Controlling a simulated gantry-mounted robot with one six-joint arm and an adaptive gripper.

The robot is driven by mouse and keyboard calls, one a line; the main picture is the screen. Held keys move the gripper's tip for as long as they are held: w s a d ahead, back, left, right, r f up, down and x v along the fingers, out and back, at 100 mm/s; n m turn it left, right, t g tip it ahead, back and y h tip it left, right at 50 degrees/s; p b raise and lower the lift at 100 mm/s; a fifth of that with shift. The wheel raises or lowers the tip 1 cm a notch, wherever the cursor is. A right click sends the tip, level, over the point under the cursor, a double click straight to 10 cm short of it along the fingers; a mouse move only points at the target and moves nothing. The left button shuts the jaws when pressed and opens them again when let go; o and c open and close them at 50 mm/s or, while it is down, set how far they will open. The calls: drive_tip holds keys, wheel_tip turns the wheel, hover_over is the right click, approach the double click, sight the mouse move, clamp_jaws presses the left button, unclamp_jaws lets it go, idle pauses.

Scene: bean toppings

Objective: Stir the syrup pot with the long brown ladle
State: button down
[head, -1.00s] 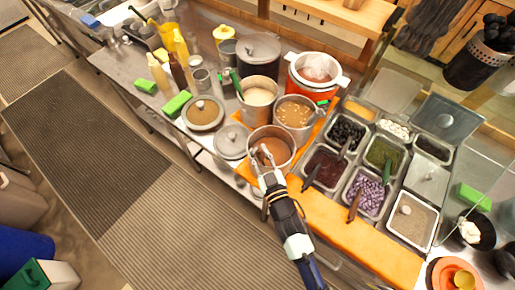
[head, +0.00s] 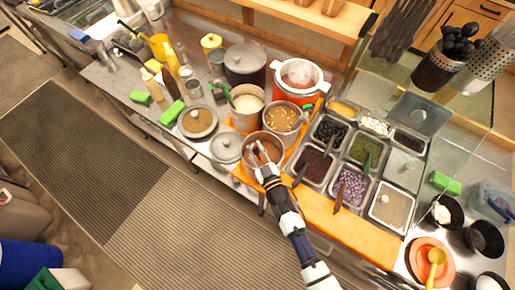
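The syrup pot (head: 279,139) is a grey metal pot with brown contents, standing on the orange board at the counter's front edge. My gripper (head: 262,163) is at the pot's front rim, its fingers pointing into the opening. A thin brown piece, perhaps the ladle handle (head: 259,149), shows in the pot just beyond the fingertips. Its lower end is not clear. The fingers are too small to tell whether they are closed on it.
A pot of white liquid (head: 247,100) and a pot of beans (head: 283,119) stand close behind. A loose lid (head: 227,147) lies to the left. Topping trays (head: 345,188) with utensils sit to the right. The floor in front is clear.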

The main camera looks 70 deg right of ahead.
drive_tip(key=shift+s+a+f+b, duration=0.15)
drive_tip(key=shift+a+f+b, duration=0.4)
drive_tip(key=shift+b, duration=0.4)
drive_tip(key=shift+a+r+b, duration=0.35)
drive_tip(key=shift+a+b, duration=0.05)
drive_tip(key=shift+b, duration=0.3)
